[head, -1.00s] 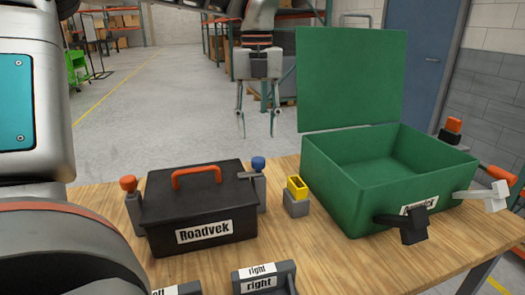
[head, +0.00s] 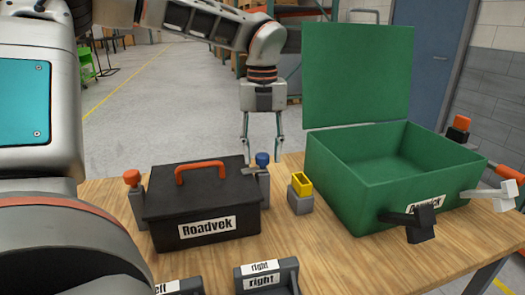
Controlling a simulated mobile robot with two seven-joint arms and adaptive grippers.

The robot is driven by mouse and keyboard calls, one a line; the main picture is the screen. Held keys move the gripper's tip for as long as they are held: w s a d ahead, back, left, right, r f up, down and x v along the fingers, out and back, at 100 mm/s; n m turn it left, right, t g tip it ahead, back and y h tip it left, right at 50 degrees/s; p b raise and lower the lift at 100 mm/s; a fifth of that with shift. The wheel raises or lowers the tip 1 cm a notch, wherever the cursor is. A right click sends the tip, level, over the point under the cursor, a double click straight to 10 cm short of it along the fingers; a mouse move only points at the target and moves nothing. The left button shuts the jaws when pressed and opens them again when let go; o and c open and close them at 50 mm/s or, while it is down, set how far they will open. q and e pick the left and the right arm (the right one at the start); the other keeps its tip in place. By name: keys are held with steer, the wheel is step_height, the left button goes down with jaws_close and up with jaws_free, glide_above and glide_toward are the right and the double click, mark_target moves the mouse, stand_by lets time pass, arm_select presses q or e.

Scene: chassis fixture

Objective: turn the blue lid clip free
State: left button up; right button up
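The blue lid clip (head: 262,160) is a small blue knob on top of a grey post at the right side of the black toolbox (head: 162,222), labelled Roadvek. A short bar reaches from it to the edge of the closed lid. My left gripper (head: 263,154) points straight down with its two fingers spread, one to each side of the blue knob in the picture. It looks empty; I cannot tell whether the fingers touch anything. A red clip (head: 132,177) tops a post at the box's left side. My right gripper is out of view.
An orange handle (head: 200,171) arches over the lid. A yellow piece (head: 302,184) sits in a grey holder to the right. An open green box (head: 345,195) stands farther right, its lid upright. Black brackets marked right (head: 264,279) lie at the front of the wooden table (head: 330,262).

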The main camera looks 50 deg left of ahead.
arm_select(q)
steer(key=c, duration=1)
steer(key=shift+o, duration=0.2)
steer(key=shift+m, duration=0.3)
steer(key=m+b, duration=0.1)
steer(key=m, duration=0.2)
steer(key=shift+m, duration=0.4)
steer(key=m, duration=0.4)
steer(key=shift+m+b, duration=0.3)
steer(key=m, duration=0.8)
steer(key=shift+r+m, duration=0.1)
steer(key=shift+m, duration=0.5)
